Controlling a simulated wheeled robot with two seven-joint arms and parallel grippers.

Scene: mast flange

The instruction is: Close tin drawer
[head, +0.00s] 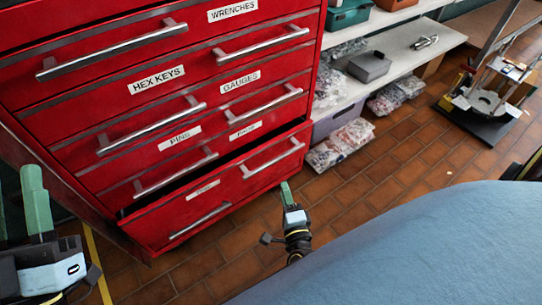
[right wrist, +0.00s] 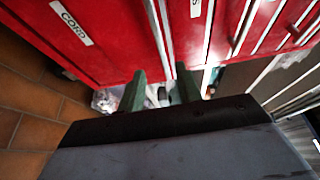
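A red tool cabinet (head: 75,90) with labelled drawers and silver handles fills the left of the head view. A bottom drawer (head: 165,228) stands out from it, with a dark gap along its upper left edge. The label (head: 202,190) on this drawer is too small to read. My right gripper (head: 286,192) is low, just right of the cabinet's lower right corner. In the right wrist view its green fingers (right wrist: 161,90) are apart, with red fronts beyond; contact cannot be told. My left gripper (head: 18,205) is at the left edge, fingers apart and empty.
A shelf (head: 410,50) right of the cabinet holds a grey box (head: 369,66). Bagged parts (head: 340,145) lie low beside the cabinet. A metal stand (head: 490,100) is at the far right. The brown tiled floor (head: 385,165) is clear between them.

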